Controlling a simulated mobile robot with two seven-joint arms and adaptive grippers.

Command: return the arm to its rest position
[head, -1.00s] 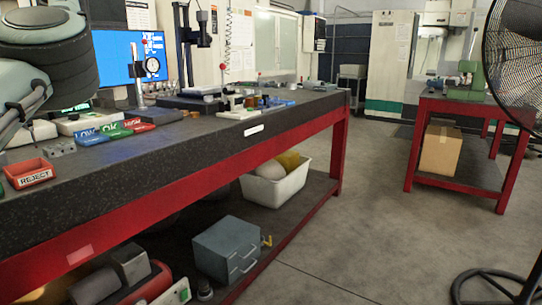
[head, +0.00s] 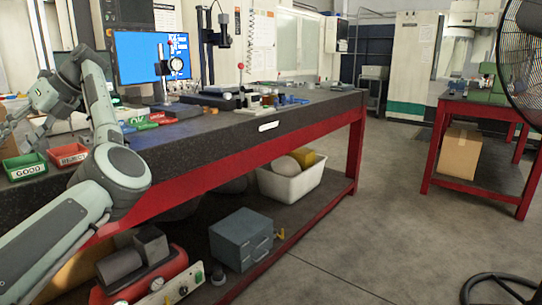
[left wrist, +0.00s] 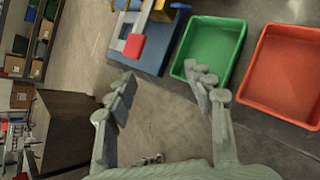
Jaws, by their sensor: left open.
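My left arm (head: 122,170) comes in from the lower left of the head view, bends at the elbow and reaches up over the left end of the bench. In the left wrist view my left gripper (left wrist: 162,92) has its fingers spread wide, with nothing between them. Beyond the fingers are a green bin (left wrist: 212,22) and a red bin (left wrist: 285,78), both looking empty. In the head view these are the green GOOD bin (head: 26,171) and the red REJECT bin (head: 70,160) at the bench's near edge. My right gripper is out of view.
The dark bench (head: 215,135) on a red frame carries a monitor (head: 135,58) and gauges. Its lower shelf holds a grey box (head: 240,238) and a white tub (head: 293,187). A fan (head: 522,65) stands at right. The floor (head: 385,215) between is clear.

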